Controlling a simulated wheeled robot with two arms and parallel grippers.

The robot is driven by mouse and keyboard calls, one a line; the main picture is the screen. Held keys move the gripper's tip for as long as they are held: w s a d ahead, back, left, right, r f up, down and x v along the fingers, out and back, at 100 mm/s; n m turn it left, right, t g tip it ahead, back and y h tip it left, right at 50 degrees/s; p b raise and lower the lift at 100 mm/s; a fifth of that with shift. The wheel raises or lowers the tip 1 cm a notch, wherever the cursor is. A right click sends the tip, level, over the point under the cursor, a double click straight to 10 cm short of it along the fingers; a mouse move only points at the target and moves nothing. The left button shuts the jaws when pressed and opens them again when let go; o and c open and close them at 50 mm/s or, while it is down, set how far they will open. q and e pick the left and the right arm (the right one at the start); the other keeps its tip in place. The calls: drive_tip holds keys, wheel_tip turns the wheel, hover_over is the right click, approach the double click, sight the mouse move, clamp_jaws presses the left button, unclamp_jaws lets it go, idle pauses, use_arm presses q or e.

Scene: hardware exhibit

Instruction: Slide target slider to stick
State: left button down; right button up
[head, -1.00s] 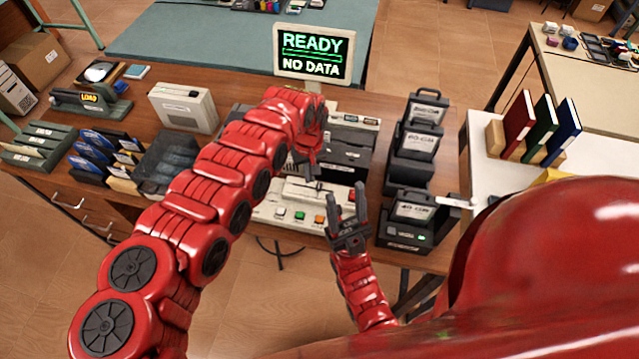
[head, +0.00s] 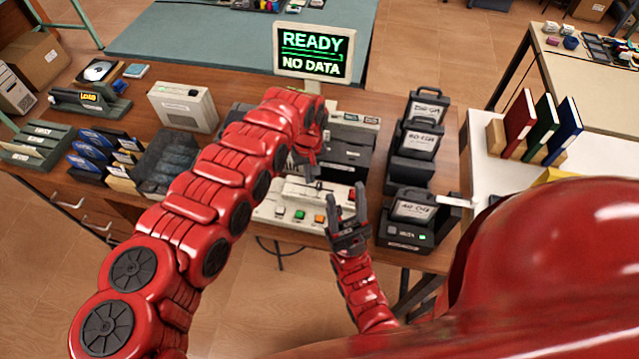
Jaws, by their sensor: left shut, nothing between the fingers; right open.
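A pale control console (head: 270,212) with coloured buttons lies on the wooden bench in the head view. A light horizontal strip with a small dark piece near its right part shows on its upper face; I cannot tell which part is the target slider or the stick. My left gripper (head: 310,176) is shut and empty, pointing down just above this strip; I cannot tell whether it touches anything. Its arm hides the console's left part. My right gripper (head: 347,208) is open and empty in front of the console's right edge, fingers pointing up and away.
A screen (head: 314,52) reading "READY / NO DATA" stands behind the console. Black cartridge holders (head: 405,232) stand close on the right. A clear-lidded box (head: 168,165) and blue cartridges (head: 88,160) are on the left. Binders (head: 545,130) stand on a white table.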

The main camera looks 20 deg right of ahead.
sight(320, 184)
use_arm(q)
drive_tip(key=shift+f+b, duration=0.8)
drive_tip(key=shift+f, duration=0.35)
drive_tip(key=shift+s+d+b, duration=0.3)
drive_tip(key=shift+s+d, duration=0.15)
drive_tip(key=shift+d, duration=0.3)
drive_tip(key=shift+s+d+b, duration=0.25)
drive_tip(key=shift+s+d, duration=0.2)
drive_tip(key=shift+d, duration=0.25)
idle(0.4)
drive_tip(key=shift+w+a+r, duration=0.1)
drive_tip(key=shift+w+a, duration=0.05)
drive_tip(key=shift+a, duration=0.1)
idle(0.4)
wheel_tip(320, 184, up, 7)
drive_tip(key=p, duration=0.5)
idle(0.4)
